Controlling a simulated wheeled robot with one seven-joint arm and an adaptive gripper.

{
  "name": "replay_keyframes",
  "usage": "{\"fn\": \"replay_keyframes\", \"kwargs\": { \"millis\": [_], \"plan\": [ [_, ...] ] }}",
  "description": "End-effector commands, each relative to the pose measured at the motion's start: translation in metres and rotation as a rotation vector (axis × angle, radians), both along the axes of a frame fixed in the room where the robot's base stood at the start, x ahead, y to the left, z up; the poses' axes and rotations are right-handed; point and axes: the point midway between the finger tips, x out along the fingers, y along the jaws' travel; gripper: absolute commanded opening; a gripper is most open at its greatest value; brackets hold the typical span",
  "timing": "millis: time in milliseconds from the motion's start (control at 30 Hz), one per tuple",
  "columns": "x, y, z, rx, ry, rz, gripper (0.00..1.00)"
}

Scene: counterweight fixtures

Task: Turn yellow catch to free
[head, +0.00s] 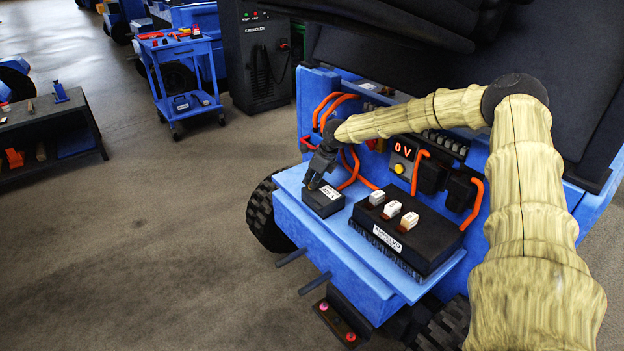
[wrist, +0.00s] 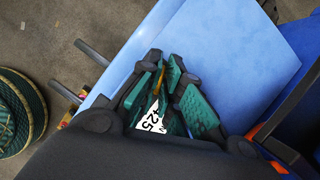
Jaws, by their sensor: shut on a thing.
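My gripper (head: 313,184) points down at a small black box (head: 323,204) with a white label, at the left end of the blue shelf. In the wrist view my gripper (wrist: 166,70) has its two teal pads close together around a thin yellow-orange piece (wrist: 159,78), which looks like the yellow catch. A white label with dark print (wrist: 152,119) shows between the fingers. Most of the catch is hidden by the pads, so I cannot tell its turn position. The catch is not distinguishable in the head view.
A larger black unit (head: 432,238) with several white-capped switches stands to the right on the blue shelf (head: 352,262). Two dark rods (head: 291,257) stick out at the shelf's front left.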

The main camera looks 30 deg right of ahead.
Motion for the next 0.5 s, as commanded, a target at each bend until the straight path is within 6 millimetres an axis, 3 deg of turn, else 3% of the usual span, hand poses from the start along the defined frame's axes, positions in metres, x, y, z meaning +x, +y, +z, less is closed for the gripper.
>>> {"fn": "replay_keyframes", "kwargs": {
  "millis": [500],
  "plan": [
    [-0.0007, -0.0013, -0.0022, -0.001, 0.004, 0.121, 0.0]
  ]
}}
